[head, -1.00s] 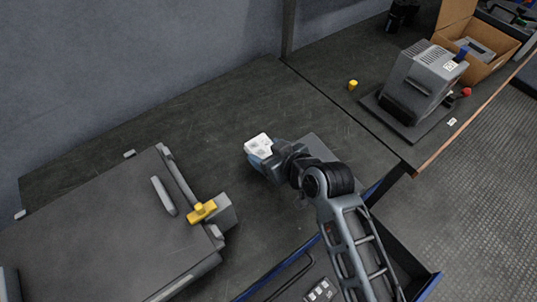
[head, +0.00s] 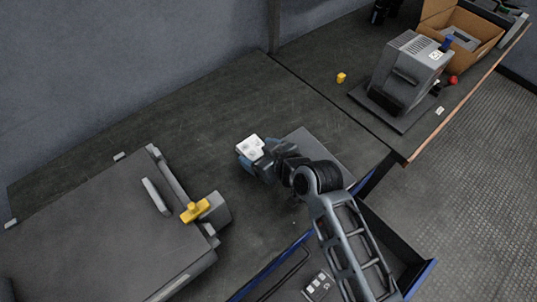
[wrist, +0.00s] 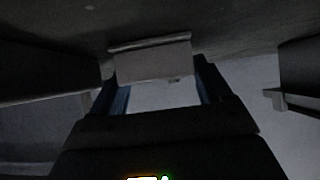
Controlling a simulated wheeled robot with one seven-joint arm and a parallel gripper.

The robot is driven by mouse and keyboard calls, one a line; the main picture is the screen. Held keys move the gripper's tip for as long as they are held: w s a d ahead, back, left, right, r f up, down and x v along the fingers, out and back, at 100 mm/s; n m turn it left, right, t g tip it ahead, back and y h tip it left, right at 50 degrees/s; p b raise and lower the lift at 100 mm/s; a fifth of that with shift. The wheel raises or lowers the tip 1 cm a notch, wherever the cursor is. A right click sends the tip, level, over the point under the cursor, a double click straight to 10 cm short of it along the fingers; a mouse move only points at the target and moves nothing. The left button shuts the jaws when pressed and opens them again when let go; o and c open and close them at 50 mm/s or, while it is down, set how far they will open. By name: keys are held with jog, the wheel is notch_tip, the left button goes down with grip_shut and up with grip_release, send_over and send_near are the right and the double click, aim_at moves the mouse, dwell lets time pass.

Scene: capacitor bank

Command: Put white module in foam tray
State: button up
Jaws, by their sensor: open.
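The white module (head: 250,147) is a small white block with grey spots on its face, at the tip of my gripper (head: 259,163) over the dark bench. In the wrist view a pale block, which looks like the module (wrist: 152,62), lies between the two fingertips of my gripper (wrist: 160,82). The jaws are open around it; I cannot tell whether a finger touches it. Its underside is hidden. A flat grey slab (head: 318,148) lies behind my wrist, partly covered by the arm. I cannot tell for sure which thing is the foam tray.
A large grey case (head: 110,235) with a yellow handle (head: 195,210) stands at left. An open blue-edged drawer (head: 405,260) is at the front. A grey device (head: 408,72), cardboard box (head: 470,42) and yellow piece (head: 341,78) are at right. The bench behind the module is clear.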

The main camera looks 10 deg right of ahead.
jog(key=b+v, duration=0.1)
jog(key=v, duration=1.1)
